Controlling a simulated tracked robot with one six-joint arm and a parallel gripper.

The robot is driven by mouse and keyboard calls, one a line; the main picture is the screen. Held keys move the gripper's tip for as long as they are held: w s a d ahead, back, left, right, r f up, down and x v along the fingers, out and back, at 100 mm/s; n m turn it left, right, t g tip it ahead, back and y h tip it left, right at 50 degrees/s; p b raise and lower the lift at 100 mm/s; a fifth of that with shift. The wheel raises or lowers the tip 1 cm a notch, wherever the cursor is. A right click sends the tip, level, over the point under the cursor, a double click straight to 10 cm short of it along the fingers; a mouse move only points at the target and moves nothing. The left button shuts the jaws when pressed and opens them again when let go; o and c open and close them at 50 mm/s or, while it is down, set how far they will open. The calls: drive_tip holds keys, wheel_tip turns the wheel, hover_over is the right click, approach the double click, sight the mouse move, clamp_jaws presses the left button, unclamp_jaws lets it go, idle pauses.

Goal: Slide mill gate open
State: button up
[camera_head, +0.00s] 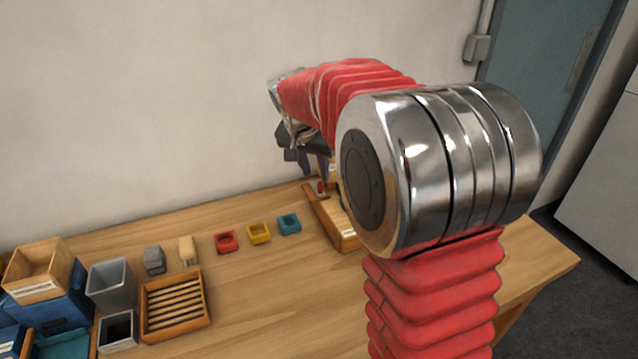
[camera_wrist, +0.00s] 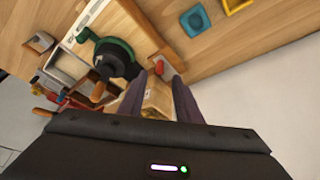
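The mill (camera_wrist: 113,55), a round black and green body, stands in a wooden frame in the wrist view. In the head view it is mostly hidden behind my arm; the wooden base (camera_head: 326,216) shows at the right. The gate cannot be told for sure. A small red piece (camera_wrist: 167,69) on a wooden strip lies just beyond my fingertips, and a red piece also shows in the head view (camera_head: 320,187). My gripper (camera_wrist: 160,80) has its two dark purple fingers apart, with a wooden part (camera_wrist: 158,97) visible between them. Contact cannot be told.
Red (camera_head: 226,241), yellow (camera_head: 259,232) and teal (camera_head: 289,223) dishes stand in a row on the table. A slatted wooden tray (camera_head: 176,327), grey bin (camera_head: 110,282) and wooden box (camera_head: 36,270) stand at the left. The table's middle is clear. A wall rises behind.

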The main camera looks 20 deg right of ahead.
sight(319, 184)
drive_tip(key=x, duration=0.7)
drive_tip(key=shift+c, duration=0.7)
clamp_jaws()
